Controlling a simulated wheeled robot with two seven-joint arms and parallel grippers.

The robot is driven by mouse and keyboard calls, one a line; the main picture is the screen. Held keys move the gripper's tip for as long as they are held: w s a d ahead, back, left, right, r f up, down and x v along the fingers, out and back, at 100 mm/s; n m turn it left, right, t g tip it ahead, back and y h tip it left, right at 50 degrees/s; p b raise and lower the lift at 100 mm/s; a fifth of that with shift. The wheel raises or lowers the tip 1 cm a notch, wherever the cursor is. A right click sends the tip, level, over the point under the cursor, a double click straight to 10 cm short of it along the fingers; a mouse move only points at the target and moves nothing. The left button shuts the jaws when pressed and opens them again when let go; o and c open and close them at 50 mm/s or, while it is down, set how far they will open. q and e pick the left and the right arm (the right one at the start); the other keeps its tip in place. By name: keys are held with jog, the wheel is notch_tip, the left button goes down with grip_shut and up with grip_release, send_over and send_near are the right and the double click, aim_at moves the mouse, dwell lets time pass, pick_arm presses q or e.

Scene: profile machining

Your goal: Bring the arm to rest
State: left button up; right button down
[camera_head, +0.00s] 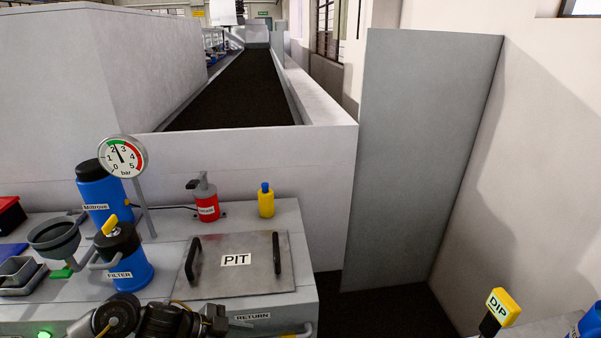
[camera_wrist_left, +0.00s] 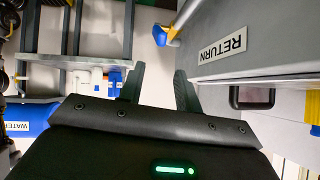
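My left arm (camera_head: 155,320) comes in low at the bottom of the head view, dark and jointed, in front of the grey bench. Its gripper end (camera_head: 214,320) is below the front edge of the PIT lid, left of the RETURN label (camera_head: 252,317). In the left wrist view the two dark fingers of my left gripper (camera_wrist_left: 158,78) stand apart with nothing between them. The RETURN label (camera_wrist_left: 222,46) on the bench front is to the right of the fingers there. My right arm and gripper are not in view.
The bench carries the PIT lid (camera_head: 238,262) with two black handles, a blue FILTER housing (camera_head: 127,262), a pressure gauge (camera_head: 122,157), a red bottle (camera_head: 206,205) and a yellow bottle (camera_head: 266,202). A yellow DIP handle (camera_head: 503,304) is at right. Dark floor (camera_head: 385,308) lies between.

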pick_arm(q)
jog(key=s+d+n+t+y, duration=0.1)
jog(key=d+n+t, duration=0.2)
jog(key=d+t, duration=0.1)
jog(key=s+a+f+n+g+y, duration=0.1)
jog(key=s+a+f+n+y, duration=0.2)
jog(key=s, duration=0.4)
jog(key=s+a+f+n+g+y, duration=0.1)
jog(key=s+a+n+g+y, duration=0.2)
jog(key=s+a, duration=0.4)
jog(key=s+a+f+n+y, duration=0.3)
jog(key=s+n, duration=0.2)
jog(key=s, duration=0.3)
notch_tip(320, 180, down, 25)
jog(key=g, duration=0.1)
jog(key=s+a+f+g, duration=0.1)
jog(key=s+a+f, duration=0.2)
jog(key=s+f, duration=1.3)
jog(key=shift+s+f+g, duration=0.25)
jog(key=shift+s+g, duration=0.05)
jog(key=shift+s, duration=0.35)
dwell(1.2)
